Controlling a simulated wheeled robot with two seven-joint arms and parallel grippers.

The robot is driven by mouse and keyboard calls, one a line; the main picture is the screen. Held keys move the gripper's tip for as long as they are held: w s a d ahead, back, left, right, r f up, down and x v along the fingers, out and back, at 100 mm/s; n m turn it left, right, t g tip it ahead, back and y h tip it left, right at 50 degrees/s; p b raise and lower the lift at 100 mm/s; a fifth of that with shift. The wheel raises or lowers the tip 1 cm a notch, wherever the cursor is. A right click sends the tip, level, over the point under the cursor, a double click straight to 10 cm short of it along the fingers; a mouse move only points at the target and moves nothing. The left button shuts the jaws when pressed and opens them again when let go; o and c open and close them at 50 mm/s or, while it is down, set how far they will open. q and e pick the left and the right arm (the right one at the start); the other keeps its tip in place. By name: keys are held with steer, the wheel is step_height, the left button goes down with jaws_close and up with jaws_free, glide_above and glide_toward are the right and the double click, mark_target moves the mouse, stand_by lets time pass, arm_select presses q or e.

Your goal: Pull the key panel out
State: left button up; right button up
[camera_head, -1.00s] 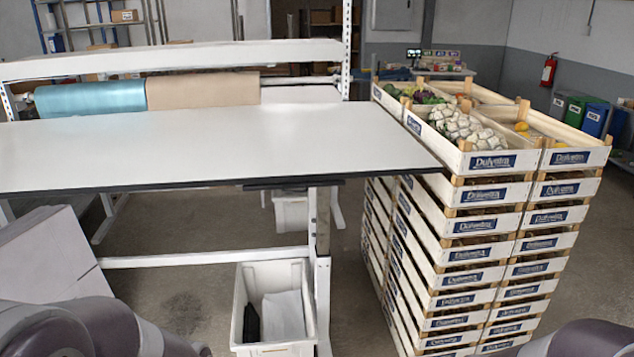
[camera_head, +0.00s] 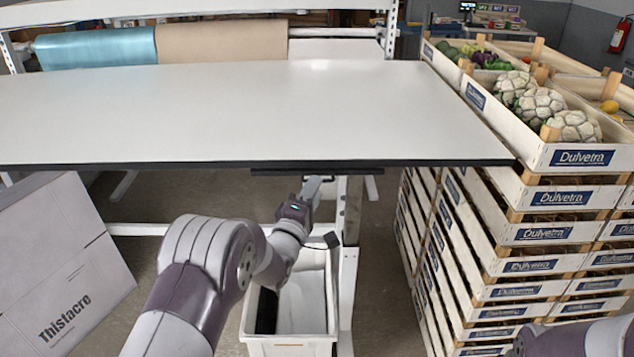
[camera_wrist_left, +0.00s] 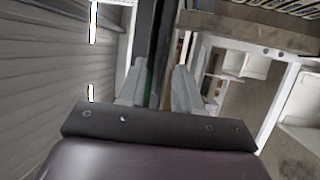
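The key panel (camera_head: 316,171) shows as a thin dark strip under the front edge of the white table. My left gripper (camera_head: 313,184) is just below and in front of it in the head view, partly hidden by its own wrist. In the left wrist view, the two pale fingers of my left gripper (camera_wrist_left: 157,85) stand apart. A dark edge (camera_wrist_left: 150,45) runs beyond and between them; I cannot tell whether they touch it. My right gripper is out of view; only part of my right arm shows at the lower right.
The white table (camera_head: 240,110) spans the view. A white bin (camera_head: 291,345) stands below my left arm. Stacked crates (camera_head: 565,199) with vegetables stand at the right, against the table's corner. A grey box (camera_head: 60,260) marked Thistacro is at the left.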

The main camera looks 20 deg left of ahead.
arm_select(q)
steer(key=shift+w+d+r, duration=0.1)
steer(key=shift+w+r, duration=0.05)
steer(key=shift+w, duration=0.4)
steer(key=shift+w+d+r, duration=0.1)
steer(key=shift+w, duration=0.45)
jaws_close()
steer(key=shift+f, duration=0.15)
stand_by(0.5)
